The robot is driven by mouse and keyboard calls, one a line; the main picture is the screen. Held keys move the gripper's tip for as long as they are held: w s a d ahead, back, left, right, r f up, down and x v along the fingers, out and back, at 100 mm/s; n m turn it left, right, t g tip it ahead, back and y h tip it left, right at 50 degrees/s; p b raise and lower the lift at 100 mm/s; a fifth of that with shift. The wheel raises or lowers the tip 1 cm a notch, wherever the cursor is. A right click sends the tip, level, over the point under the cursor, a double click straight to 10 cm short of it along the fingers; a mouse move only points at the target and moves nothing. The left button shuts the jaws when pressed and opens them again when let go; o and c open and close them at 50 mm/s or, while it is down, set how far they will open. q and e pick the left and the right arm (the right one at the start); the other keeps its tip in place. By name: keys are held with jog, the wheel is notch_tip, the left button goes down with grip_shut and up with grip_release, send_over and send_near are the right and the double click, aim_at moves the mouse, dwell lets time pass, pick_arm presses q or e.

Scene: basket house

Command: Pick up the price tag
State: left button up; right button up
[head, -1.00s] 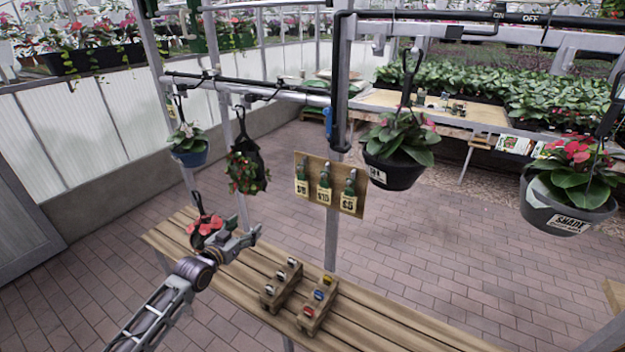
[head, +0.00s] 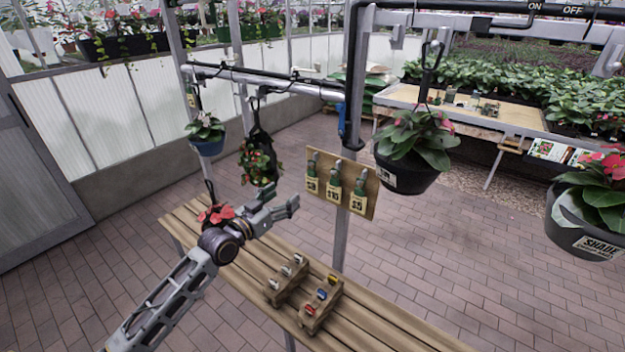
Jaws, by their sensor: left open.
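Three price tags hang side by side on a wooden board fixed to a metal post (head: 341,186). The left tag (head: 312,184) has a reading too small to be sure of. The middle tag (head: 333,194) seems to read $10, and the right tag (head: 358,203) seems to read $5. Each hangs below a green piece on a hook. My left gripper (head: 288,203) is open and empty, left of the board and apart from it, its fingers pointing right toward the left tag. My right gripper is not in view.
A slatted wooden bench (head: 375,310) runs below, carrying two small wooden racks (head: 320,305) with coloured pieces. Hanging pots flank the board: a black pot (head: 405,178) close on the right, a dark hanging plant (head: 258,160) on the left.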

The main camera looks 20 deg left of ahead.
aim_at(311, 177)
pick_arm(q)
jog(key=shift+w, duration=0.2)
dwell(0.4)
jog(key=shift+p+x, duration=0.65)
jog(key=shift+x, duration=3.5)
jog(key=shift+d, duration=0.2)
jog(key=shift+w+d+r+p, duration=0.15)
jog(key=shift+w+d+p, duration=0.2)
jog(key=shift+w, duration=0.2)
jog(key=shift+w+d+r+p, duration=0.15)
jog(key=shift+w+d+p, duration=0.2)
jog(key=shift+w, duration=0.2)
jog(key=shift+x, duration=1.3)
jog(key=shift+f, duration=0.1)
jog(key=c, duration=0.9)
